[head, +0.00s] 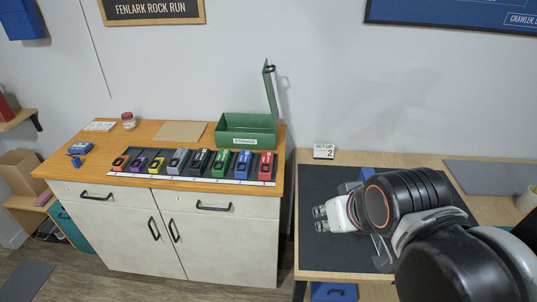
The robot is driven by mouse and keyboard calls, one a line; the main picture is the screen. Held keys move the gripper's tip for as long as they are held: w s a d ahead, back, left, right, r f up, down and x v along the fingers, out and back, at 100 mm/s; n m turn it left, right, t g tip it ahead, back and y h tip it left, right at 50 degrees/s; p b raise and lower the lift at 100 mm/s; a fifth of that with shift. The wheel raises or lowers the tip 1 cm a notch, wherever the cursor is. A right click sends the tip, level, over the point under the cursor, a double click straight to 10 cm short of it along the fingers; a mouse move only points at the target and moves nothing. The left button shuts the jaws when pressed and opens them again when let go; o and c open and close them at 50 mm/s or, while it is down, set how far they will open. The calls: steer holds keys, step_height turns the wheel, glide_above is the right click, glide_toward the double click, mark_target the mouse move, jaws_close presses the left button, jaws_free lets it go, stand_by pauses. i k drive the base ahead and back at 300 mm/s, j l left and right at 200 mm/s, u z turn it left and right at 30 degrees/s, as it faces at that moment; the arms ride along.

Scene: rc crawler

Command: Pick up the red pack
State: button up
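A red pack (266,165) stands at the right end of a row of coloured packs on the wooden-topped cabinet (200,185). It has a dark panel on its front and is beside a blue pack (243,164). An orange-red pack (121,162) is at the row's left end. My gripper (319,219) is over the dark mat (330,255) on the right table, pointing left, well apart from the row. Its two fingertips show a small gap, with nothing seen between them. My arm hides part of the mat and a blue object (367,174).
A green storage box (246,128) with its lid up stands behind the row's right end. A "SET-UP 2" card (324,151) is on the right table. A gap separates cabinet and table. A small jar (128,121) and a tan board (180,131) are at the cabinet's back.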

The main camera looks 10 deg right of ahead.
mark_target(265, 169)
steer(key=i+j+z, duration=0.1)
steer(key=j+z, duration=0.3)
steer(key=j, duration=0.45)
steer(key=j+z, duration=0.4)
steer(key=j, duration=0.45)
steer(key=k+j+z, duration=0.15)
steer(key=j+z, duration=0.2)
steer(key=k+j+z, duration=0.2)
steer(key=z, duration=0.15)
steer(key=i+j+u, duration=0.2)
steer(key=u, duration=0.2)
steer(key=i, duration=0.05)
